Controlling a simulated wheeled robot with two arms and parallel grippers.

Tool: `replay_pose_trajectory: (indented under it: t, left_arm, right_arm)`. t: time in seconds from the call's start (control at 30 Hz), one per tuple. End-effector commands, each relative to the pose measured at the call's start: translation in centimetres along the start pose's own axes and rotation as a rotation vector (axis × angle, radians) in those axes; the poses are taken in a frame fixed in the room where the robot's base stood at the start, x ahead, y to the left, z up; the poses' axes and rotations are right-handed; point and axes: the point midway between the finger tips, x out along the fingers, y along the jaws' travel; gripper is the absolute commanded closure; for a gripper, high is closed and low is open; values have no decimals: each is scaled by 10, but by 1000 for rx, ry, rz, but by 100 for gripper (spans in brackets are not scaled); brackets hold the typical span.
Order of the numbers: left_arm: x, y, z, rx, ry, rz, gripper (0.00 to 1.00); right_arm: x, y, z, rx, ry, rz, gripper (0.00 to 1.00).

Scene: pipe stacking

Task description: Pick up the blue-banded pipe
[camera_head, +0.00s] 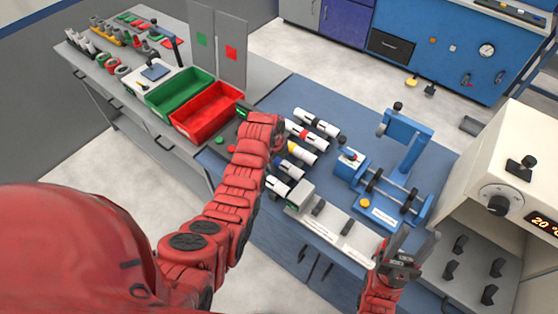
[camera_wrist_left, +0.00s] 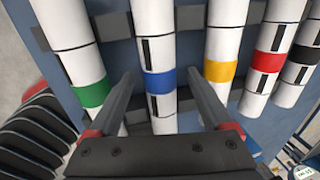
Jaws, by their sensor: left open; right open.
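The blue-banded pipe (camera_wrist_left: 153,35) is white and lies between the green-banded pipe (camera_wrist_left: 67,25) and the yellow-banded pipe (camera_wrist_left: 225,35) in the left wrist view. My left gripper (camera_wrist_left: 163,77) is open, with one finger on each side of the blue band. I cannot tell whether the fingers touch the pipe. In the head view the blue-banded pipe (camera_head: 289,165) lies in the row on the blue table, partly behind my left wrist; my left fingertips are hard to make out there. My right gripper (camera_head: 413,243) is open and empty at the lower right, fingers pointing up.
Red-banded (camera_head: 307,133) and black-banded (camera_head: 317,122) pipes lie further along the row. A blue fixture (camera_head: 400,145) stands right of the pipes. A red bin (camera_head: 206,115) and a green bin (camera_head: 180,94) sit at left. A white machine (camera_head: 510,160) stands at far right.

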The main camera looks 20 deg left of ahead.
Motion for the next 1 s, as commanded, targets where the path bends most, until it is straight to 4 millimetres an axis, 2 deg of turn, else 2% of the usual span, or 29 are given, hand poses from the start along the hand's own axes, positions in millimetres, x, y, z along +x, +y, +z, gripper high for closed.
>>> replay_pose_trajectory:
  t: [0.17,0.6,0.63,1.0]
  left_arm:
    - [0,0,0,0,0,-1,18]
    - [0,0,0,0,-1,-1,97]
    - [0,0,0,0,-1,-1,100]
    - [-3,-2,1,0,-2,-4,100]
  right_arm:
    - [0,0,0,0,0,0,50]
    - [0,0,0,0,0,0,50]
    - [0,0,0,0,0,0,50]
    - [-2,0,0,0,0,0,50]
